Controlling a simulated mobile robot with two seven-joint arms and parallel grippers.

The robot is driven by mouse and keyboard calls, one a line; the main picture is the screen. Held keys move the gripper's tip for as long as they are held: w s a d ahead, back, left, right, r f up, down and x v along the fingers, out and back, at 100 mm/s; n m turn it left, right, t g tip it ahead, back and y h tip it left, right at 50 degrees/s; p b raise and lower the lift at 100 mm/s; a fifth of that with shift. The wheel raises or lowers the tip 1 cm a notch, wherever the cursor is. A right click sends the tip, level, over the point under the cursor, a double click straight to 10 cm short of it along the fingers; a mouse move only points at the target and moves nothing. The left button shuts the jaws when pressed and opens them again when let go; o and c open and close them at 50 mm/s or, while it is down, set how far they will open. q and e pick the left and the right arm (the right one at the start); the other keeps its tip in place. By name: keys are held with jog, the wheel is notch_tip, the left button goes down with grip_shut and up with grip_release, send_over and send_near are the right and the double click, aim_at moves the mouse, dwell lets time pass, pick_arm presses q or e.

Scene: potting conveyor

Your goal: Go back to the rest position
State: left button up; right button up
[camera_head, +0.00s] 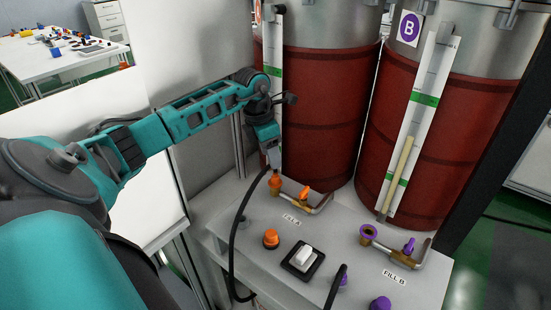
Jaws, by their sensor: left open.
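My left arm, teal and dark grey, reaches in from the left. My left gripper (273,160) points down just above the orange fitting (275,183) of the FILL A pipe, on the grey panel (340,232). I cannot tell whether its fingertips touch the fitting. The gripper is open; the gap between its fingers is hard to see. A black hose (236,225) loops from just below the gripper down the panel's left side. The orange valve handle (305,191) is right of the fitting. My right gripper is not in view.
Two dark red tanks (325,110) stand behind the panel, the right one marked B (409,28). The panel carries an orange knob (270,238), a white rocker switch (302,257), a FILL B valve handle (409,245) and a purple-rimmed opening (368,233). A white table (70,55) stands far left.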

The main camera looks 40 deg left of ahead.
pick_arm(q)
jog(key=shift+s+a+r, duration=0.15)
jog(key=shift+a+r, duration=0.05)
jog(key=shift+r, duration=0.4)
dwell(0.3)
